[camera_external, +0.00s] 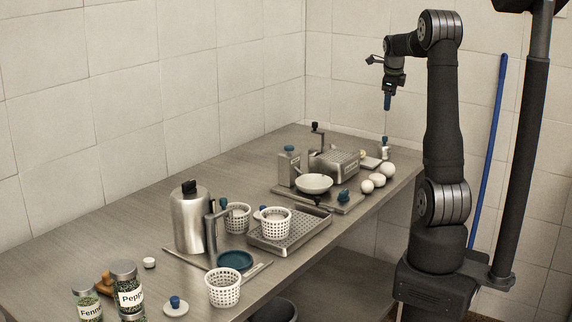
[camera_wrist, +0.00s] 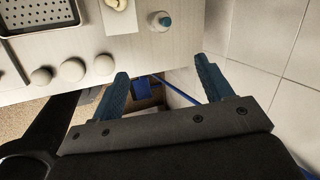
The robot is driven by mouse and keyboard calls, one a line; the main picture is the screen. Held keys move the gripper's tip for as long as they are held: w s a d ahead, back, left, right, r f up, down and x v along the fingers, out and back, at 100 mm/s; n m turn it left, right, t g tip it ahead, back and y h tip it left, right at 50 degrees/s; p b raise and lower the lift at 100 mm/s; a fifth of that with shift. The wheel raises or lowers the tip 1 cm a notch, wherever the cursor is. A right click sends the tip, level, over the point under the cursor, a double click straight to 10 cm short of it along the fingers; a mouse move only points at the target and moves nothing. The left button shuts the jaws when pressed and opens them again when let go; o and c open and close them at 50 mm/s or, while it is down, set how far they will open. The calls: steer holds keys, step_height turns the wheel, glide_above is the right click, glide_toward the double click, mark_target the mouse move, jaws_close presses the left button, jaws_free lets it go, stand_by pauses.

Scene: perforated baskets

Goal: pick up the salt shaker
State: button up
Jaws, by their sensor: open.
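A small pale shaker with a blue-teal top, which looks like the salt shaker (camera_external: 385,152), stands upright at the far right end of the table. In the wrist view the shaker (camera_wrist: 158,23) shows from above at the top, near the table's edge. My gripper (camera_external: 387,103) hangs in the air above it, pointing down, apart from it. In the wrist view my gripper (camera_wrist: 163,85) has its two blue fingers spread with nothing between them. No label on the shaker can be read.
White eggs (camera_external: 378,179) lie left of the shaker along the table edge. Next to it is a small board (camera_external: 370,163). A tiled wall (camera_wrist: 280,50) is close on the right.

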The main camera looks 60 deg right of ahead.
step_height(320, 180, down, 2)
steer(key=d+n, duration=0.1)
steer(key=n, duration=2)
glide_toward(397, 140)
steer(key=x, duration=0.6)
steer(key=shift+s+d+f, duration=0.1)
steer(key=shift+s, duration=0.1)
steer(key=shift+x, duration=3.05)
steer(key=shift+w, duration=0.2)
steer(key=c, duration=1.1)
